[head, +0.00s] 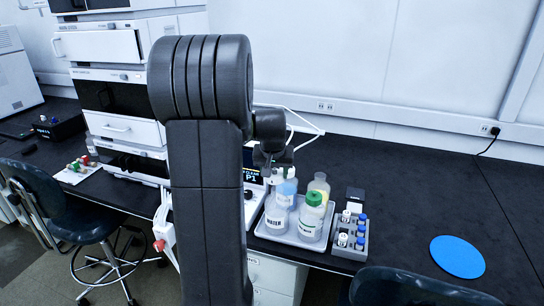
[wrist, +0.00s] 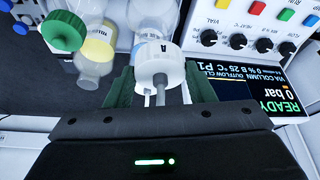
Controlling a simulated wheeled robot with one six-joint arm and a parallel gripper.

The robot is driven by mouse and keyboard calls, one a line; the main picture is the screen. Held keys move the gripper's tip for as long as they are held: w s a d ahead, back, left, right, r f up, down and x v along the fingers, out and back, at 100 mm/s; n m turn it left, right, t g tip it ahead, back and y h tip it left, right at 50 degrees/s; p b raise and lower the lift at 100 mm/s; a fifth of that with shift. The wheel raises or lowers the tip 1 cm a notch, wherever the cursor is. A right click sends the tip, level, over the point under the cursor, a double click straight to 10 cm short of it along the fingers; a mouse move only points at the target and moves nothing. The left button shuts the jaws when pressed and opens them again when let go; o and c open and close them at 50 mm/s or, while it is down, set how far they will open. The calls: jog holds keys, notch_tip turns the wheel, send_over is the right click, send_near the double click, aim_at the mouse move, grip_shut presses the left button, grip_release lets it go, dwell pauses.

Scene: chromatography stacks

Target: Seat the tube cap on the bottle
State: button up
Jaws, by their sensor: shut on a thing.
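The white tube cap (wrist: 160,68) with thin tubes is between the green fingers of my gripper (wrist: 160,85) in the wrist view. My gripper is shut on it. A clear bottle (wrist: 153,18) lies right behind the cap in that view; whether the cap touches its neck I cannot tell. In the head view my gripper (head: 274,160) is over the back left of the grey tray, just above a bottle with pale blue contents (head: 287,188). The cap is hard to make out there, as my arm and gripper crowd it.
The grey tray (head: 289,240) also holds a green-capped bottle (head: 312,217), a yellowish bottle (head: 319,185) and a bottle labelled WATER (head: 276,218). A vial rack (head: 350,238) stands right of it. An instrument with knobs (wrist: 235,42) is close by. A blue disc (head: 457,257) lies far right.

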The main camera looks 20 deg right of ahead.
aim_at(277, 189)
jog(key=shift+w+d+r, duration=0.3)
jog(key=shift+d+r, duration=0.2)
jog(key=shift+d, duration=0.1)
jog(key=shift+s+f+b, duration=0.15)
jog(key=shift+f+b, duration=1.4)
jog(key=shift+f, duration=0.55)
jog(key=shift+f+b, duration=0.75)
jog(key=shift+f, duration=0.2)
jog(key=shift+a+f, duration=0.1)
jog(key=shift+f, duration=0.05)
jog(key=shift+f+b, duration=0.3)
